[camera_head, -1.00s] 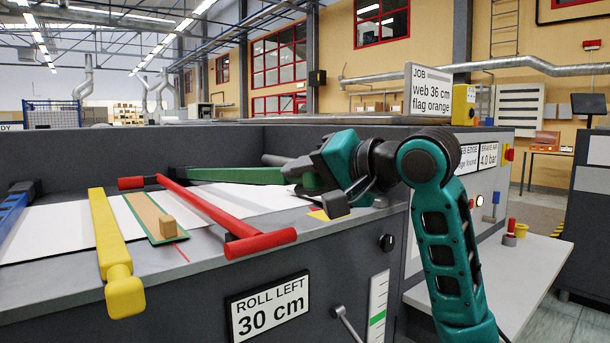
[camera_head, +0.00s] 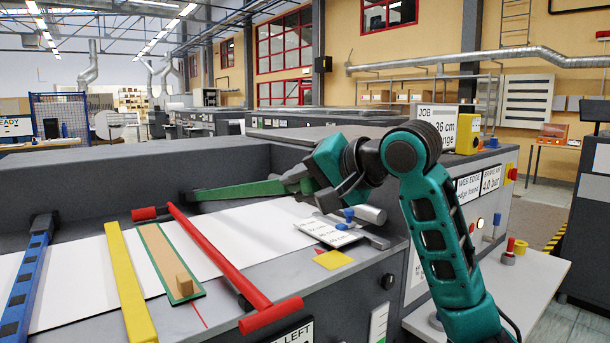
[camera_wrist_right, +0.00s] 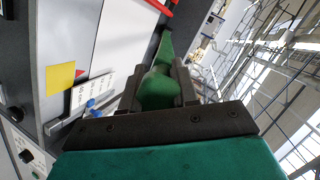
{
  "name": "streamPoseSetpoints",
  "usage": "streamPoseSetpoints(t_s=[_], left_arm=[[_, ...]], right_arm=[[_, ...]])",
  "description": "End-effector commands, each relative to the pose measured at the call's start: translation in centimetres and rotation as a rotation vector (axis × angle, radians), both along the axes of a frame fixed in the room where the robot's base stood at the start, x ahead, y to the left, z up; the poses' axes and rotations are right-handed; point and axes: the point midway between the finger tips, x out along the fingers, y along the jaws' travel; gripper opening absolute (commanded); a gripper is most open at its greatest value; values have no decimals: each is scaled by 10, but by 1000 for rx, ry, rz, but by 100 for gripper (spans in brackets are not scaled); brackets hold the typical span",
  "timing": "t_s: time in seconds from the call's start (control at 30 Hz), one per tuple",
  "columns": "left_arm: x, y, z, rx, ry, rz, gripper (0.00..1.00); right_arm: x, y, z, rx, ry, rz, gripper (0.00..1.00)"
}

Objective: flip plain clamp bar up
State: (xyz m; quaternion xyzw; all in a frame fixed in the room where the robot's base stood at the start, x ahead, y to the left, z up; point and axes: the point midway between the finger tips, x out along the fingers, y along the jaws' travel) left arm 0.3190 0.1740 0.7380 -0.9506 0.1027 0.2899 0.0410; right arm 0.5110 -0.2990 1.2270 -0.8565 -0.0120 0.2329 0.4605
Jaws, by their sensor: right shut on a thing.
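A plain green bar (camera_head: 235,189) lies over the white sheet at the back of the machine, its far end by the dark rear wall. It slopes up towards my right gripper (camera_head: 306,181). My right gripper is shut on the near end of this green bar. In the right wrist view the bar (camera_wrist_right: 163,47) runs away from between the two dark fingers (camera_wrist_right: 159,90). The held end is clear of the bed below it. My left gripper is not in view.
A red bar with cross handles (camera_head: 215,252), a yellow bar (camera_head: 128,285), a wood-topped green strip (camera_head: 160,250) and a blue bar (camera_head: 24,285) lie to the left.

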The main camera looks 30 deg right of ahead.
Motion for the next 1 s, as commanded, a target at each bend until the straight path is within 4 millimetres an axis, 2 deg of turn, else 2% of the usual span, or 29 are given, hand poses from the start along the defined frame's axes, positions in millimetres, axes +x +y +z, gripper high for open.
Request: streamPoseSetpoints(t_s=[0.03,0.47,0.5,0.7,1.0], left_arm=[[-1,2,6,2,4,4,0],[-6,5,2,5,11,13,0],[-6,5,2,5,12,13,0],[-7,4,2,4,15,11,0],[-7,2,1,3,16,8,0]], right_arm=[[1,-1,11,5,-7,-4,0],[3,-4,16,6,-14,-12,0],[2,-4,16,6,-14,-12,33],[2,-3,16,5,-12,-8,52],[0,-1,13,4,-4,-3,53]])
